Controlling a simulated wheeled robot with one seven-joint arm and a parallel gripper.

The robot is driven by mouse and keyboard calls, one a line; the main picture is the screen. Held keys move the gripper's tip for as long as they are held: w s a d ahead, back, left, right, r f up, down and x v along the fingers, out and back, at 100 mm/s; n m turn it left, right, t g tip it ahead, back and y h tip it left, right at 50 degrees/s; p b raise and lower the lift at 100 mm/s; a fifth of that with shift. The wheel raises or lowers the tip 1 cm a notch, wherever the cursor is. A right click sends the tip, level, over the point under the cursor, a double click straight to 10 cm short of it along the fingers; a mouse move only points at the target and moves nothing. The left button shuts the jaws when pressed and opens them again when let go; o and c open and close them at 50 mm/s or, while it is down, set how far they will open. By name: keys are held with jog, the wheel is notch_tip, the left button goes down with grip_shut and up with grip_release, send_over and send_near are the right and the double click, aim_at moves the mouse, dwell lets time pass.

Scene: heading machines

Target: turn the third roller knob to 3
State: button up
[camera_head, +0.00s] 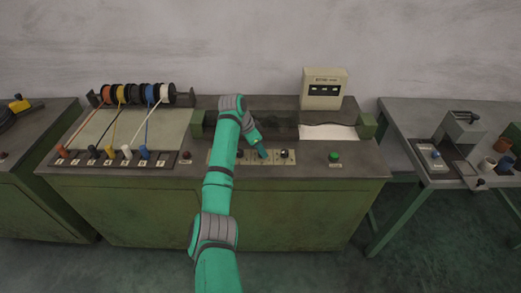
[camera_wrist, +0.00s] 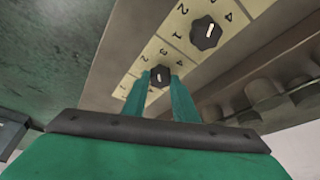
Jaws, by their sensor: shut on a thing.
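A pale knob panel (camera_head: 273,157) with a row of dark knobs sits at the front of the green machine's top. My gripper (camera_head: 262,155) reaches down onto one knob, left of the rightmost knob (camera_head: 284,153). In the wrist view my gripper (camera_wrist: 156,92) has its teal fingers on both sides of a black knob (camera_wrist: 159,75) with a short white mark, and is shut on it. Which number the mark meets is unclear. A neighbouring black knob (camera_wrist: 206,33) shows a white mark and the numbers 1 to 4 around it. My arm hides the panel's left part.
A green button (camera_head: 335,156) stands right of the panel. Dark rollers (camera_head: 280,124) lie behind it, with a cream meter box (camera_head: 324,88) at the back. Wire spools (camera_head: 138,93) and several coloured plugs (camera_head: 127,151) are to the left. A separate table stands at right.

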jog(key=shift+w+m+g, duration=0.1)
jog(key=shift+m+g, duration=0.4)
jog(key=shift+m, duration=0.6)
jog(key=o, duration=1)
jog(key=shift+o, duration=0.2)
jog(key=shift+r, duration=0.1)
jog(key=v, duration=1)
jog(key=shift+a+r, duration=0.25)
jog(key=shift+a, duration=0.1)
